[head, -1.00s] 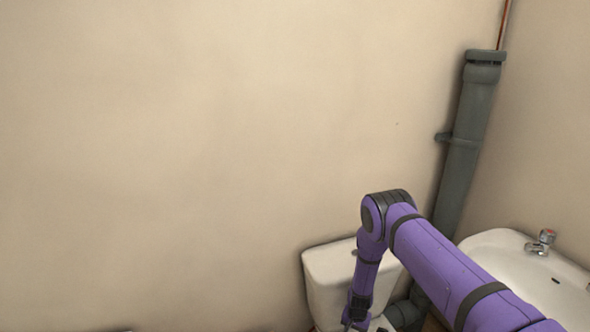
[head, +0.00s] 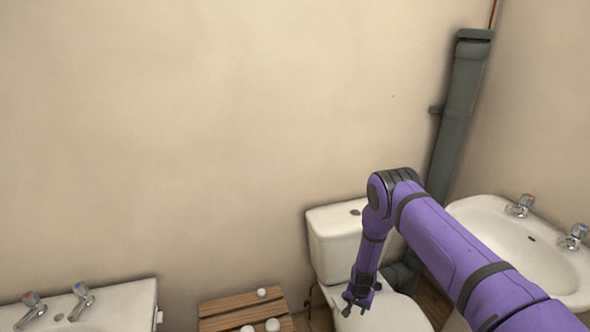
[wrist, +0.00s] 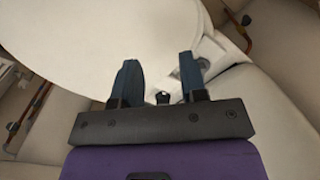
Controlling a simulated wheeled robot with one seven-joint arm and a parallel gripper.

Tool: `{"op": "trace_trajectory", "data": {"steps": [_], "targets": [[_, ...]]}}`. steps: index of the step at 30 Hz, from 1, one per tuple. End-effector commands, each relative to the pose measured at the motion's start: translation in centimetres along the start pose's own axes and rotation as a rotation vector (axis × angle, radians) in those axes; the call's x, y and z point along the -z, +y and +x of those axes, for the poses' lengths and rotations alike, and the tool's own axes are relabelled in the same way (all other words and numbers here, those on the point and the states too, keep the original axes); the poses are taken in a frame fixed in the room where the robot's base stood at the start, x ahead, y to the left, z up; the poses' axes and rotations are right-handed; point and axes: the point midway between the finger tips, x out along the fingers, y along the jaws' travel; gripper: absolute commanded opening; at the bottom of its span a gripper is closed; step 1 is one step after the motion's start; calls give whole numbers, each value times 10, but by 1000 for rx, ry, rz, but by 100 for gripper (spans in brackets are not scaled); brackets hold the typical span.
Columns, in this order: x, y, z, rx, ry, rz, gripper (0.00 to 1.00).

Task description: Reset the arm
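My purple arm reaches in from the lower right of the head view, bends at the elbow and hangs down over the toilet. My gripper (head: 357,301) is in front of the toilet (head: 336,240), above its white lid. In the wrist view my gripper (wrist: 158,78) has its two dark fingers apart with nothing between them. The pale toilet lid (wrist: 75,40) fills much of the upper left there.
A right basin (head: 480,222) stands beside my arm. A left basin (head: 125,300) is at the lower left. A wooden slatted stool (head: 225,312) with white round items stands between it and the toilet. A grey pipe (head: 457,110) runs up the corner.

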Motion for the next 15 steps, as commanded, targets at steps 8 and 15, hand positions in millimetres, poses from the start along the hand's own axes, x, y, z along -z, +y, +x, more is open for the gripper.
{"op": "trace_trajectory", "data": {"steps": [8, 15], "targets": [[14, -10, -35, 18, 11, -11, 39], [29, -19, -82, 37, 20, -26, 39]]}}
